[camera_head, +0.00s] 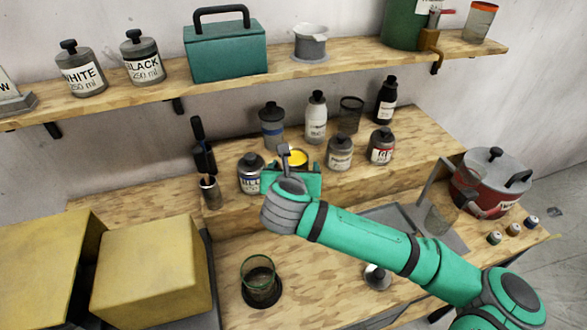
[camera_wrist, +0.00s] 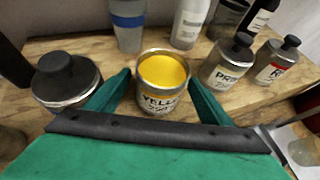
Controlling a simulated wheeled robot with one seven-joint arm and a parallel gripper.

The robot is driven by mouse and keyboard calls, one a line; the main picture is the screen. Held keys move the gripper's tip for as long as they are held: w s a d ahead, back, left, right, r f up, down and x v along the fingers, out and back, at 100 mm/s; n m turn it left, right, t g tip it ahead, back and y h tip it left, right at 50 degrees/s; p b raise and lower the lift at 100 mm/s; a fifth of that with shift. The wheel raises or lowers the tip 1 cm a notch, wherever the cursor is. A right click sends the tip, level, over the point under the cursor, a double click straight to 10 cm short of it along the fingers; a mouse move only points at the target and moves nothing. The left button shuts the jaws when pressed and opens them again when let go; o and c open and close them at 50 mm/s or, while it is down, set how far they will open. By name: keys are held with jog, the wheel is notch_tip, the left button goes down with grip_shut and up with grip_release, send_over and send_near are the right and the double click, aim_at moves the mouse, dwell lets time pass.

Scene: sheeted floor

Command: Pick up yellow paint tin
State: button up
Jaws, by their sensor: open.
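The yellow paint tin (camera_wrist: 163,82) stands upright and open-topped on the raised wooden step, with yellow paint showing inside and a label reading "YELL". In the head view, the tin (camera_head: 295,160) is partly hidden behind my gripper. My gripper (camera_wrist: 160,90) is open, with one green finger on each side of the tin in the wrist view. The tin appears between or just beyond the fingertips; I cannot tell whether they touch it. In the head view my gripper (camera_head: 292,172) reaches the front of the step.
A dark-capped tin (camera_wrist: 67,80) stands close left of the gripper. A tin labelled "PR" (camera_wrist: 226,62) and a red-labelled tin (camera_wrist: 275,60) stand to the right. A blue-banded bottle (camera_wrist: 128,22) and a white bottle (camera_wrist: 190,22) stand behind. An upper shelf (camera_head: 160,95) runs above.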

aim_at(296, 161)
jog(key=shift+x, duration=2.5)
jog(key=shift+d+r, duration=0.1)
jog(key=shift+r, duration=0.05)
jog(key=shift+w, duration=0.1)
jog(key=c, duration=1.4)
jog(key=shift+w, duration=0.1)
jog(key=shift+w, duration=0.1)
